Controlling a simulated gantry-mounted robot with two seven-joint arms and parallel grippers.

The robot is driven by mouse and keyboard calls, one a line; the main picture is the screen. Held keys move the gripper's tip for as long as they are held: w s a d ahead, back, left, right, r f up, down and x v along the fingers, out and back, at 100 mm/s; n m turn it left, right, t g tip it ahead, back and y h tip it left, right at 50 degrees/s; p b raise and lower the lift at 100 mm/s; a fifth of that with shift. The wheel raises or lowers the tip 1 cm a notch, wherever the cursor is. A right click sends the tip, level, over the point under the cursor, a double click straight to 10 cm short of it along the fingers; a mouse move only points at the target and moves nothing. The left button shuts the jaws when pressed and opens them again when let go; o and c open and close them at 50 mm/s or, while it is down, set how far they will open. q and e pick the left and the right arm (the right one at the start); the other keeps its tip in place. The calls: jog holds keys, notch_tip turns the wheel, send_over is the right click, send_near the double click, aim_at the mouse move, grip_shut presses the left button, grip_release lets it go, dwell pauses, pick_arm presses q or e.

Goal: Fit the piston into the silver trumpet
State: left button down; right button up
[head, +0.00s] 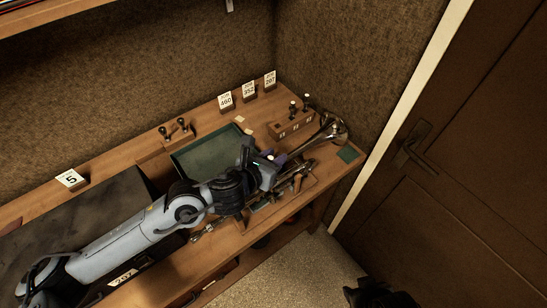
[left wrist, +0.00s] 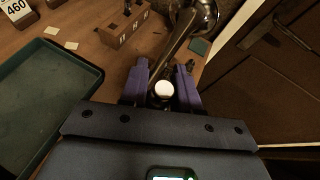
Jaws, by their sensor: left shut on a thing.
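The silver trumpet (head: 334,130) lies near the right end of the bench, its bell toward the back right. It also shows in the left wrist view (left wrist: 206,14), just beyond my fingers. My left gripper (head: 277,158) is over the bench at the trumpet's near end. In the left wrist view its purple fingers (left wrist: 160,84) are shut on the piston (left wrist: 163,89). Only the piston's round white top shows clearly; its lower part is hidden, so I cannot tell whether it is inside the trumpet. A dark part at the bottom edge seems to be my right gripper (head: 382,294), its jaws unclear.
A wooden block (head: 291,124) with upright dark pieces stands behind the trumpet. A green tray (head: 190,160) lies left of my gripper. Tools (head: 298,180) lie at the front edge. Number cards (head: 225,101) stand at the back. A door (head: 460,150) is at right.

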pick_arm(q)
jog(key=shift+s+f+b, duration=0.15)
jog(key=shift+s+b, duration=0.05)
jog(key=shift+b, duration=0.15)
pick_arm(e)
jog(key=shift+d+f, duration=0.15)
jog(key=shift+f, duration=0.2)
